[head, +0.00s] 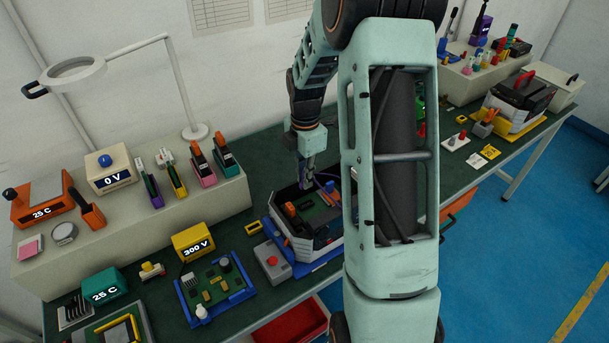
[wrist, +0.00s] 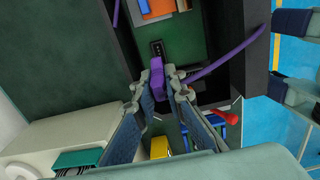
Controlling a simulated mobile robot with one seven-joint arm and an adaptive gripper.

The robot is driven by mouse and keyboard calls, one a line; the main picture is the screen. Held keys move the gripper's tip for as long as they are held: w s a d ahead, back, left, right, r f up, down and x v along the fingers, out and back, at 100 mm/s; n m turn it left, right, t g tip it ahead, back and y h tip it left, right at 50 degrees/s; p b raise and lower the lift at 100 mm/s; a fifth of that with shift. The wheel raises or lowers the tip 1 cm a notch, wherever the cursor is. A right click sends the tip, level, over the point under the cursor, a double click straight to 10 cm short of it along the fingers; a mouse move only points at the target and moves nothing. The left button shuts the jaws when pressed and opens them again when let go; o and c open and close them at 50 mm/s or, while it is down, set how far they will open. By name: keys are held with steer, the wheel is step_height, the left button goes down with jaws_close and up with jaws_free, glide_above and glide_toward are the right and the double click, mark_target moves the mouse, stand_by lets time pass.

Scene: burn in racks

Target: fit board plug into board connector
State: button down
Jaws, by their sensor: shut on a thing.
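My gripper (head: 307,182) reaches down into the open dark chassis (head: 297,245). In the wrist view my gripper (wrist: 158,84) is shut on the purple board plug (wrist: 157,68), held between its fingertips. A purple cable (wrist: 228,62) curves from the plug toward the right. A small black part with light marks, apparently the board connector (wrist: 158,47), lies just beyond the plug's front end. I cannot tell whether plug and connector touch. The green board (wrist: 196,42) carries an orange block and is beside the connector. In the head view the plug is too small to make out.
The chassis walls (wrist: 258,60) rise close around the gripper. A grey box with a red button (head: 272,262) stands at the chassis's left. A yellow 300 V meter (head: 193,241) and a blue-framed board (head: 215,288) are further left. My arm hides part of the bench at right.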

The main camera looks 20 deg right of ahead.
stand_by(0.5)
steer(key=b, duration=0.4)
glide_above(305, 206)
steer(key=shift+w+d+f, duration=0.1)
steer(key=shift+w+f, duration=0.05)
steer(key=shift+f, duration=0.8)
steer(key=shift+w+d+f, duration=0.1)
steer(key=shift+w+f, duration=0.05)
steer(key=shift+f, duration=0.85)
steer(key=shift+w+f, duration=0.15)
steer(key=shift+f, duration=0.8)
steer(key=shift+f+b, duration=0.65)
steer(key=shift+f, duration=0.45)
steer(key=c, duration=1.9)
jaws_free()
